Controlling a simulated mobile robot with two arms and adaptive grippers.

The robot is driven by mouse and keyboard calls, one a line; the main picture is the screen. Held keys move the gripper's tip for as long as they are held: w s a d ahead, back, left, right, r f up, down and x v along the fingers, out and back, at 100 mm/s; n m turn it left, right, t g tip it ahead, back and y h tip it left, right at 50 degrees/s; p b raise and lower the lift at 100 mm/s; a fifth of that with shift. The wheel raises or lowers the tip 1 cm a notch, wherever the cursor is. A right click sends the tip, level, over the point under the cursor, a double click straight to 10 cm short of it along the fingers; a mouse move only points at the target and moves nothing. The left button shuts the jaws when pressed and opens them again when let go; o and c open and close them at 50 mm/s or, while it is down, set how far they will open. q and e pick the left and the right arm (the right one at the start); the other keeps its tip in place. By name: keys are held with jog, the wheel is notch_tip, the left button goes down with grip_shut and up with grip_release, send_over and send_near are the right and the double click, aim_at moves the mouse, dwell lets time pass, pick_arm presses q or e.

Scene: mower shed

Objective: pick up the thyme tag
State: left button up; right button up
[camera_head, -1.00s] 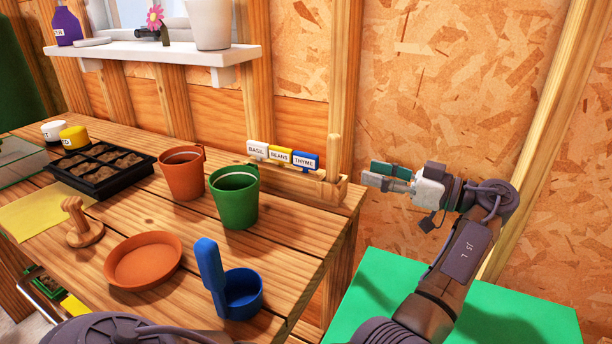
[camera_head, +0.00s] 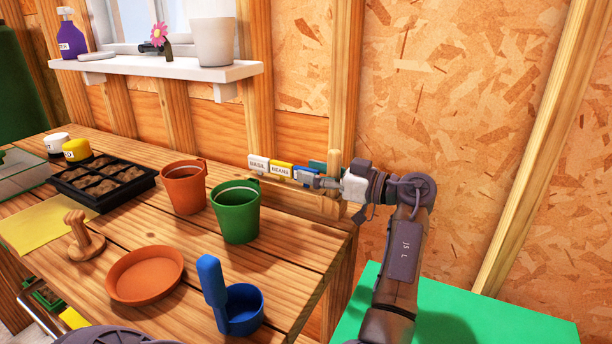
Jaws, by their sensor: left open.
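The thyme tag (camera_head: 301,171) is blue and stands at the right end of a row of tags in a wooden holder (camera_head: 318,205) at the back right of the bench. My left gripper (camera_head: 314,174) is open at the thyme tag, its fingers around or just in front of it. The fingers hide most of the tag and its label, and I cannot tell whether they touch it. My right gripper is not in view.
A green pot (camera_head: 236,215) and a terracotta pot (camera_head: 184,188) stand left of the holder. A blue scoop (camera_head: 240,310), an orange saucer (camera_head: 146,275) and a black seed tray (camera_head: 105,182) are on the bench. A wooden post rises behind the holder.

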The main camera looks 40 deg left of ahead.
pick_arm(q)
jog(key=shift+s+a, duration=0.1)
jog(key=shift+a, duration=0.25)
grip_shut()
